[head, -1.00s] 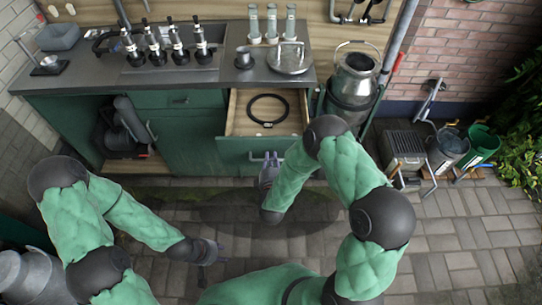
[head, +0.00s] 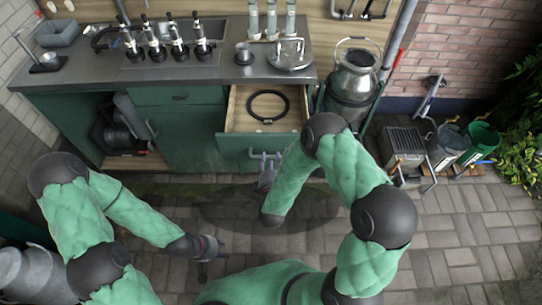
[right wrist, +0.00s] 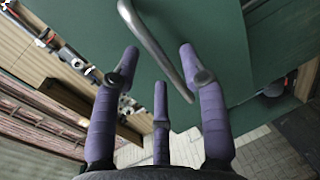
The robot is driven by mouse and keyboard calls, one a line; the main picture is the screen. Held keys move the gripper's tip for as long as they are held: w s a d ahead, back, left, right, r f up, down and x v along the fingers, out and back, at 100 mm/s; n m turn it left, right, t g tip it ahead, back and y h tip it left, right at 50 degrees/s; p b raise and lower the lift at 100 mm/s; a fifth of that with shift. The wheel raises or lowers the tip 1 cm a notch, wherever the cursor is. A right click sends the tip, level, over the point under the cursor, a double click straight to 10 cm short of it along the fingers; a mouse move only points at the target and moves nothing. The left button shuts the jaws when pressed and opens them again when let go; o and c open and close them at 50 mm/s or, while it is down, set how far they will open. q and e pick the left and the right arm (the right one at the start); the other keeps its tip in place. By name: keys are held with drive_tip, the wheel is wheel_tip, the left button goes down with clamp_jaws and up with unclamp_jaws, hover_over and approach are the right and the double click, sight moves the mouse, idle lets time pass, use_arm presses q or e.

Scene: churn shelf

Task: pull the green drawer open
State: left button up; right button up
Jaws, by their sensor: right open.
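The green drawer (head: 232,146) stands pulled out from the bench, and its pale wooden inside shows from above. A black ring (head: 268,106) lies in it. The drawer's grey bar handle (head: 254,153) is on its front; it also shows in the right wrist view (right wrist: 155,45), close ahead of the fingers. My right gripper (head: 268,158) is at the handle. In the right wrist view my right gripper (right wrist: 160,75) has its purple fingers spread, with the bar between them and not clamped. My left gripper (head: 212,246) hangs low over the paving; its finger opening is too small to tell.
The bench top (head: 95,80) carries several black-handled taps and a round metal lid (head: 289,60). A milk churn (head: 354,75) stands right of the drawer. A grey bucket (head: 447,147) and green bucket (head: 480,140) stand by the brick wall. The paving in front is clear.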

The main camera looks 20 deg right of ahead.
drive_tip(key=v, duration=0.9)
drive_tip(key=shift+s, duration=0.15)
drive_tip(key=shift+f, duration=0.15)
wheel_tip(320, 180, down, 11)
drive_tip(key=s+a+m+g+y, duration=0.15)
drive_tip(key=m+g+y, duration=0.25)
drive_tip(key=m+g, duration=0.4)
drive_tip(key=s+a+f+m+g+y, duration=0.2)
drive_tip(key=s+f+m+g+y, duration=0.2)
drive_tip(key=s+m, duration=0.5)
drive_tip(key=s+f+g, duration=0.1)
drive_tip(key=s+g, duration=0.1)
drive_tip(key=s, duration=0.1)
drive_tip(key=shift+g, duration=0.3)
